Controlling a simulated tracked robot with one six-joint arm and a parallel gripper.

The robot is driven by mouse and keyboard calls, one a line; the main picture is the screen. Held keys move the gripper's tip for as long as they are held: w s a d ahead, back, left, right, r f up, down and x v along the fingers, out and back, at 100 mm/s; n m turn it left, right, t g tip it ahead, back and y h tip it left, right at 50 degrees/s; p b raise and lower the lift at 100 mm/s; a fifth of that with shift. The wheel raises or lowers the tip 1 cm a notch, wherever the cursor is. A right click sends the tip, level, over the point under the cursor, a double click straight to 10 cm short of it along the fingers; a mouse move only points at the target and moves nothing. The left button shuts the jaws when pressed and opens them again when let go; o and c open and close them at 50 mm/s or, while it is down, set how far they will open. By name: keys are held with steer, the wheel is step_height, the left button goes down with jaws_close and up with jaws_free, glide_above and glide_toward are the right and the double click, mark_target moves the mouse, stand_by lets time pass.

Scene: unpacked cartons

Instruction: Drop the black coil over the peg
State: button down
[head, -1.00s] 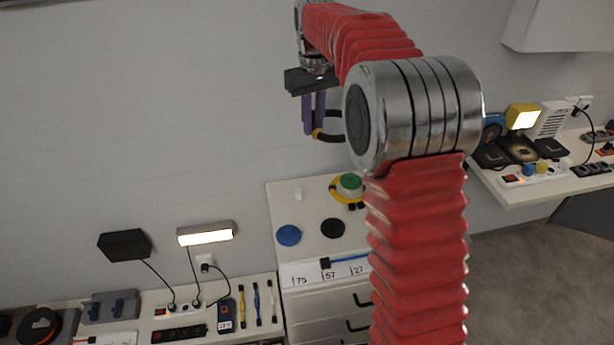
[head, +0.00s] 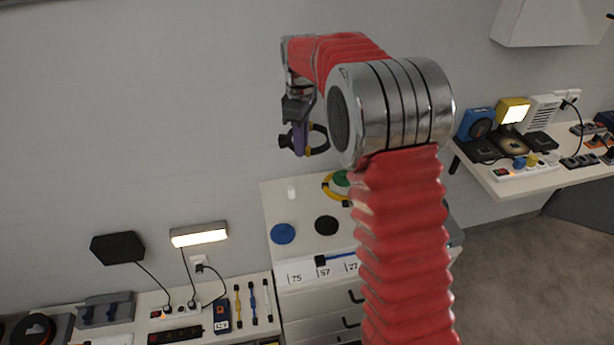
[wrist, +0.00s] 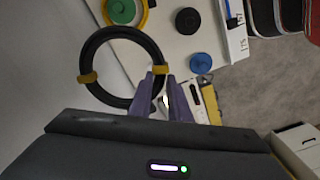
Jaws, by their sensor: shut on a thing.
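The black coil (wrist: 103,97) is a ring with two yellow ties. My gripper (wrist: 160,92) is shut on the coil's edge with its purple fingers. In the head view my gripper (head: 300,138) holds the coil (head: 319,126) in the air above the back of the white cabinet top. A short white upright peg (head: 291,192) stands on that top, below the gripper and apart from the coil. In the wrist view the peg cannot be made out clearly; the fingers and coil cover part of the top.
On the cabinet top (head: 272,208) lie a blue disc (head: 283,233) and a black disc (head: 326,225). A green round piece (head: 341,180) with a yellow ring is partly behind my arm. A lit lamp (head: 199,234) is left. The wall is close behind.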

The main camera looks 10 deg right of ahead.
step_height(320, 180, down, 12)
steer(key=n, duration=1.3)
steer(key=shift+s, duration=0.4)
steer(key=shift+d+f, duration=0.1)
steer(key=shift+f, duration=0.05)
glide_above(304, 206)
steer(key=shift+f, duration=2.1)
steer(key=shift+f, duration=2.65)
steer(key=c, duration=1.6)
jaws_free()
steer(key=shift+r, duration=0.1)
